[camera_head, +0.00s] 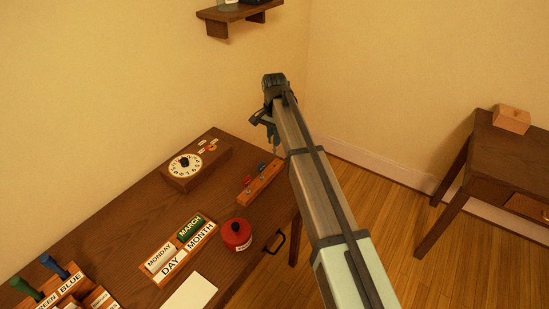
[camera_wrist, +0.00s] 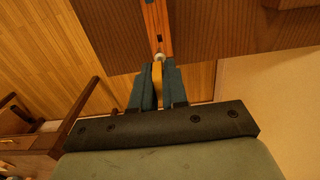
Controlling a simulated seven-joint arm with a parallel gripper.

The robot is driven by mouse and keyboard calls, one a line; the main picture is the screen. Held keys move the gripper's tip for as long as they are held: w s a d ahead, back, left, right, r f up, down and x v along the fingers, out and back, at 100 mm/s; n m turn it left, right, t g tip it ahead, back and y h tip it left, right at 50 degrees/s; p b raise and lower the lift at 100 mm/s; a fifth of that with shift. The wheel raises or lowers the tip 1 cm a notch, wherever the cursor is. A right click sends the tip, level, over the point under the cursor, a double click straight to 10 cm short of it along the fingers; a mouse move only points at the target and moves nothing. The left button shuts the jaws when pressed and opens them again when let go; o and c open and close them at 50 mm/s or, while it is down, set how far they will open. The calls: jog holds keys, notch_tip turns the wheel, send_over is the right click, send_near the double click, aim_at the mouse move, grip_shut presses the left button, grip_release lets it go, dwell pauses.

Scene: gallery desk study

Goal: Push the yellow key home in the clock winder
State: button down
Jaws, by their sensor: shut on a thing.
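My gripper (camera_wrist: 157,88) is shut on the yellow key (camera_wrist: 157,74), which shows as a yellow strip between the two fingers with a pale round end beyond them. In the head view my gripper (camera_head: 272,138) is over the far right end of the desk, beside the key rack. The clock winder (camera_head: 183,178) looks to be the dark wooden box with a white numbered dial (camera_head: 199,162) at the back of the desk, left of my gripper. Small labels and a red spot lie at its right end. The winder's keyhole is too small to make out.
A wooden key rack (camera_head: 251,196) holds red and blue keys; its strip with a dark slot shows in the wrist view (camera_wrist: 157,20). A red pot (camera_head: 236,235), a calendar block (camera_head: 171,272) and white paper (camera_head: 190,293) lie nearer. A wall shelf (camera_head: 240,13) hangs above.

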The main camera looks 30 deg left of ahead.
jog(key=shift+r, duration=2.25)
jog(key=s+a, duration=0.3)
jog(key=a, duration=0.9)
jog(key=s+a, duration=0.4)
jog(key=a, duration=0.8)
jog(key=shift+s+a+f, duration=0.25)
jog(key=shift+a, duration=0.15)
jog(key=shift+f, duration=0.15)
jog(key=shift+f, duration=2.65)
